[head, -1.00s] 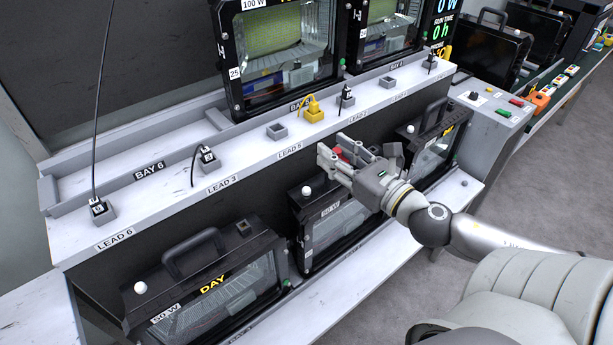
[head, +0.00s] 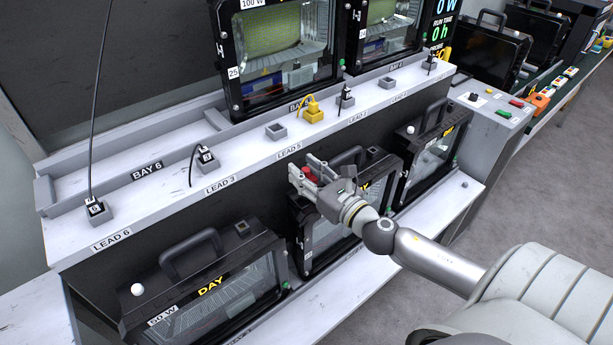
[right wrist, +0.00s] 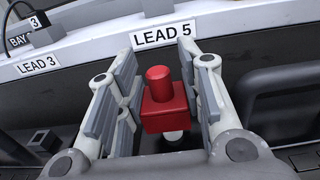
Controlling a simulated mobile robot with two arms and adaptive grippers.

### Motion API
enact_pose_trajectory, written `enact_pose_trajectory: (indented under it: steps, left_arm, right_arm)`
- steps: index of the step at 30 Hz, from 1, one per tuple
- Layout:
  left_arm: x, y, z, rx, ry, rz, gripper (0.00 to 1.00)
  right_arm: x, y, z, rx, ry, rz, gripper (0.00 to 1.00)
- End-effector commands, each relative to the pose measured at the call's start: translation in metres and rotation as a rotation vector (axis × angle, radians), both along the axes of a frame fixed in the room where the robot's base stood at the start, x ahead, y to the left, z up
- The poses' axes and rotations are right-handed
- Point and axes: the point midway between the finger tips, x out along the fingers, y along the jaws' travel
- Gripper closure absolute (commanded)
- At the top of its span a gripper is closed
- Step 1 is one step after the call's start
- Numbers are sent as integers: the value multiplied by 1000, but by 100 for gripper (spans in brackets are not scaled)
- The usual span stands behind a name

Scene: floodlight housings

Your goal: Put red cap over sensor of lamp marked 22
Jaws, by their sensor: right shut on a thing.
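My right gripper (head: 304,172) is shut on the red cap (right wrist: 165,105), a square block with a round knob on top. In the head view the gripper is above the left top corner of the middle lower lamp (head: 312,240). In the right wrist view a white sensor dome (right wrist: 173,135) shows just below the cap; I cannot tell if they touch. In the head view the gripper hides that dome. The left lower lamp (head: 205,285) has a bare white dome (head: 138,289). I cannot read the number 22 on any lamp. My left gripper is not in view.
A white ledge (head: 240,163) with lead sockets and a yellow plug (head: 312,109) runs behind the gripper. The right lower lamp (head: 428,160) stands close by. The LEAD 5 label (right wrist: 163,36) is just beyond the fingers. The lower shelf's front strip is clear.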

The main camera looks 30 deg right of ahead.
Motion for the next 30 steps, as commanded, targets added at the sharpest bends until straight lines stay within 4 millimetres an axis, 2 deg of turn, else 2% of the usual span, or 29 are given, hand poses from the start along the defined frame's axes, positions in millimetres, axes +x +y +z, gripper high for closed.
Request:
enact_pose_trajectory:
  steps: [3,26,27,30]
  left_arm:
    - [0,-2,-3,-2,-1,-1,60]
    - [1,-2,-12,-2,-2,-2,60]
    - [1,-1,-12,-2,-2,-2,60]
    - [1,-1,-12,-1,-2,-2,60]
  right_arm:
    - [0,0,-8,1,-2,-1,89]
    - [0,0,-21,-1,-1,0,89]
    - [0,0,-21,-1,0,0,64]
    - [0,0,-21,-1,-1,0,51]
